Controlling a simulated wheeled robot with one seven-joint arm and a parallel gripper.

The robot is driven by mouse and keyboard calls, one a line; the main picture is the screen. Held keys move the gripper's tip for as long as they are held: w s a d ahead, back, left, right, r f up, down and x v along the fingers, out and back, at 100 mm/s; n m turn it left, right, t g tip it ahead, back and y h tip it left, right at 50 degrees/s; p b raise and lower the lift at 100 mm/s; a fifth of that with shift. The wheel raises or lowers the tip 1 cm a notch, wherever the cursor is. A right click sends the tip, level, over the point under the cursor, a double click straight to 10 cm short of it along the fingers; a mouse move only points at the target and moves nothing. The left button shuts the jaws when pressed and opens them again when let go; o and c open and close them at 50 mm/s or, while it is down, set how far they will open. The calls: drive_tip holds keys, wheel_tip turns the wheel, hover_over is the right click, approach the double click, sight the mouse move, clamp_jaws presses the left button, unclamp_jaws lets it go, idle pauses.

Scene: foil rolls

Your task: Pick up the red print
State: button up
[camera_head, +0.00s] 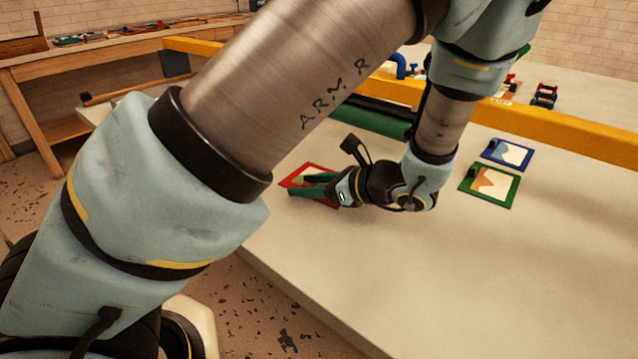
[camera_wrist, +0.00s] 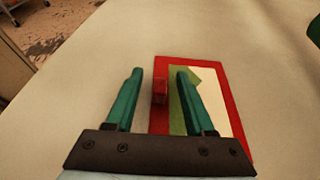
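The red print (camera_head: 297,174) is a flat red-framed picture lying on the pale table, partly hidden behind my gripper and arm in the head view. In the wrist view the red print (camera_wrist: 222,88) shows a green and cream picture and a small raised red block (camera_wrist: 160,91) on its left edge. My gripper (camera_head: 299,185) has green fingers and is low over the print. In the wrist view my gripper (camera_wrist: 160,75) is open, with its fingertips on either side of the red block, and nothing is held. I cannot tell how high the fingers are above the print.
A blue print (camera_head: 507,153) and a green print (camera_head: 489,186) lie to the right on the table (camera_head: 420,285). A yellow beam (camera_head: 570,135) crosses behind them. A dark green roll (camera_head: 372,121) lies behind my gripper. The table front is clear.

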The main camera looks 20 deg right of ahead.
clamp_jaws()
idle(0.6)
